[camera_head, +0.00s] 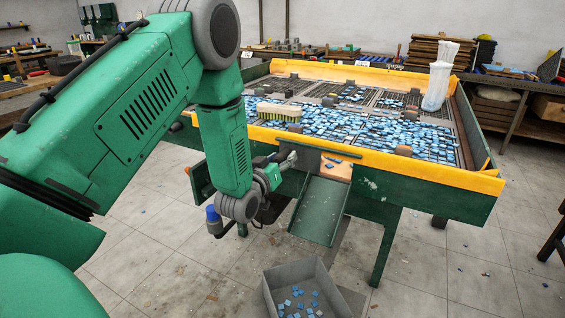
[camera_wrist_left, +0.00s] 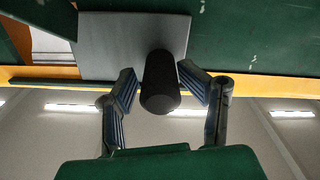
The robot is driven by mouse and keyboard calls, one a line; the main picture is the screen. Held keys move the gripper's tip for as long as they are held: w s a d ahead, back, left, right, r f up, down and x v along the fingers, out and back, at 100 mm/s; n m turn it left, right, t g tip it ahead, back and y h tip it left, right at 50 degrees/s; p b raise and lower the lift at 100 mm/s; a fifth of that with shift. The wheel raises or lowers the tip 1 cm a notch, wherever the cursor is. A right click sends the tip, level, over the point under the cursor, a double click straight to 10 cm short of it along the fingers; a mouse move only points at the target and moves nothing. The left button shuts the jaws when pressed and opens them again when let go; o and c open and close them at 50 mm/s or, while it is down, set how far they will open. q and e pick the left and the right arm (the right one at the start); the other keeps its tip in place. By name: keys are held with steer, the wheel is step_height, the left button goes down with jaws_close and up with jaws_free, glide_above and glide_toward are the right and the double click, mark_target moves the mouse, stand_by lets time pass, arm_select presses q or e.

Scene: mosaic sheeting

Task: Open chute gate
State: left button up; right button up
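The chute (camera_head: 318,212) slopes down from the front of the green table. A dark flat plate, which looks like the gate (camera_head: 305,158), stands at its top; in the left wrist view it is a grey plate (camera_wrist_left: 108,45) with a black round knob (camera_wrist_left: 160,85). My left gripper (camera_head: 288,160) is at the plate's left side. In the left wrist view its fingers (camera_wrist_left: 157,78) are spread on either side of the knob, with a gap at the left finger; the right fingertip is close to the knob, and contact is unclear. My right gripper is not in view.
A grey bin (camera_head: 267,292) with several blue tiles stands on the floor below the chute. The yellow-rimmed table (camera_head: 440,178) holds many blue tiles, a brush (camera_head: 278,112) and a white bundle (camera_head: 437,85). A table leg (camera_head: 385,245) stands right of the chute.

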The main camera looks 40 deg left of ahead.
arm_select(q)
steer(key=shift+w+d+f, duration=0.2)
steer(key=shift+w+f, duration=0.05)
steer(key=shift+w, duration=0.05)
steer(key=shift+s+r, duration=0.1)
steer(key=shift+s, duration=0.3)
steer(key=v, duration=1.1)
